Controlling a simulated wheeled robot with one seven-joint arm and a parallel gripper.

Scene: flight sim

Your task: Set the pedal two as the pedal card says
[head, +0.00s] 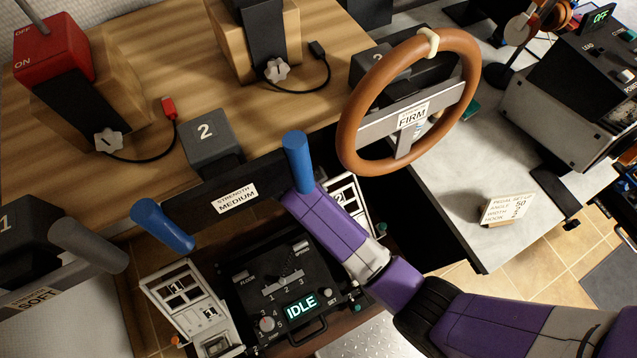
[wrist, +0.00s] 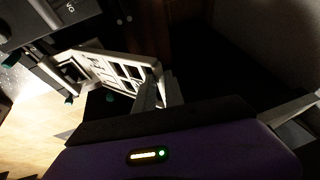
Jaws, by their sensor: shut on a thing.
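Pedal two (head: 367,199) is a pale slotted plate marked 2, right of the black pedal box (head: 285,290), partly hidden behind my purple arm. It also shows tilted in the wrist view (wrist: 112,68). My gripper (wrist: 163,90) is at the near edge of this plate in the wrist view and is shut on it; the exact contact is dark. In the head view my arm hides the gripper. The pedal card (head: 507,208) stands on the grey table at right. It reads PEDAL SET, with ANGLE 50; the smaller lines are hard to read.
The pedal box has a lit IDLE display (head: 301,306), a numbered slider and knobs. Another slotted pedal plate (head: 190,300) is at left. A blue-handled yoke (head: 235,190) marked MEDIUM and a brown steering wheel (head: 345,120) marked FIRM are close above my arm.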

